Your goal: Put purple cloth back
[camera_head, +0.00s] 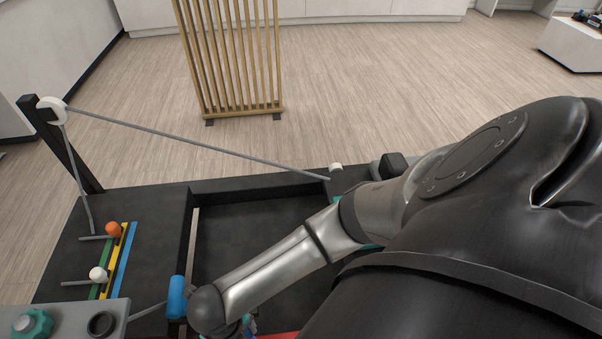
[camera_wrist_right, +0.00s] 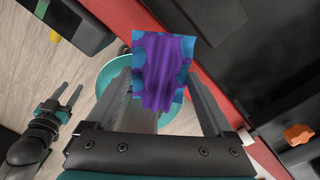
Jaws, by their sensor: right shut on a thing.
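The purple cloth (camera_wrist_right: 163,70), with blue patches along its edges, is between the fingers of my right gripper (camera_wrist_right: 163,95) in the right wrist view. That gripper is shut on it, and the cloth spreads out beyond the fingertips. In the head view my right arm hides the right gripper; only a small blue and purple scrap shows under the arm at the bottom edge. My left gripper (camera_wrist_right: 68,96) is at the left of the right wrist view, with its fingers apart and nothing between them. It does not show in the head view.
A teal round container (camera_wrist_right: 105,78) shows behind the cloth, beside a red edge (camera_wrist_right: 203,53). The head view shows a black recessed tray (camera_head: 250,230), a blue cylinder (camera_head: 177,297), an orange ball (camera_head: 114,229), a white ball (camera_head: 97,273) and a long grey rod (camera_head: 200,145).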

